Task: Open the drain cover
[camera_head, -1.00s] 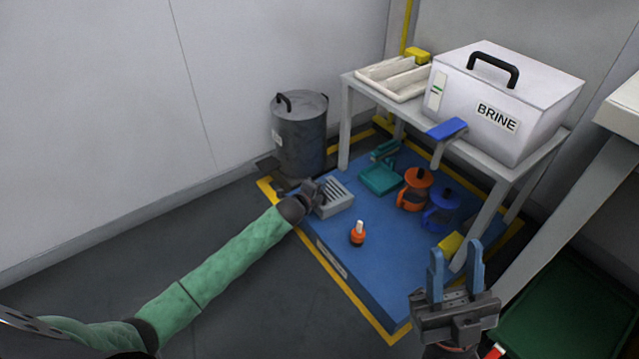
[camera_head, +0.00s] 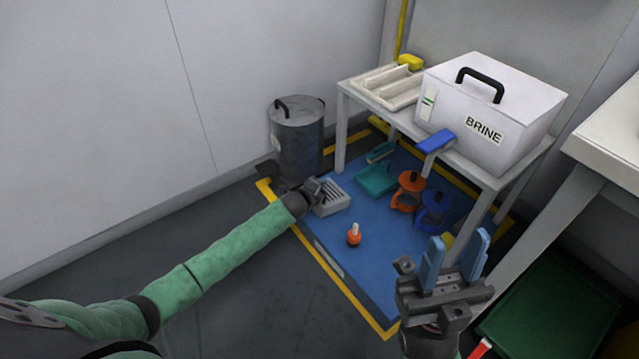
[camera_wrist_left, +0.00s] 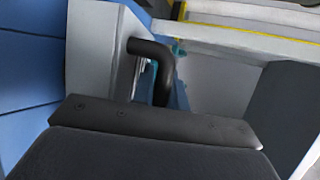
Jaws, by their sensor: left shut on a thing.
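A light grey slotted drain cover (camera_head: 333,202) sits at the left edge of the blue platform in the head view. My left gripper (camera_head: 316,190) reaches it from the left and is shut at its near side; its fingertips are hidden. In the left wrist view, a black bent handle (camera_wrist_left: 158,68) stands out from a light grey block (camera_wrist_left: 93,50), just beyond the dark body of my gripper. The grip itself is hidden there. My right gripper (camera_head: 455,265) is open and empty, its two blue fingers apart, at the lower right.
The blue platform (camera_head: 350,265) holds an orange plug with a white stem (camera_head: 354,235), a teal dustpan (camera_head: 376,181), and orange (camera_head: 408,190) and blue (camera_head: 436,208) jugs. A dark drum (camera_head: 297,140) stands behind the cover. A table (camera_head: 342,115) carries the BRINE box (camera_head: 490,110).

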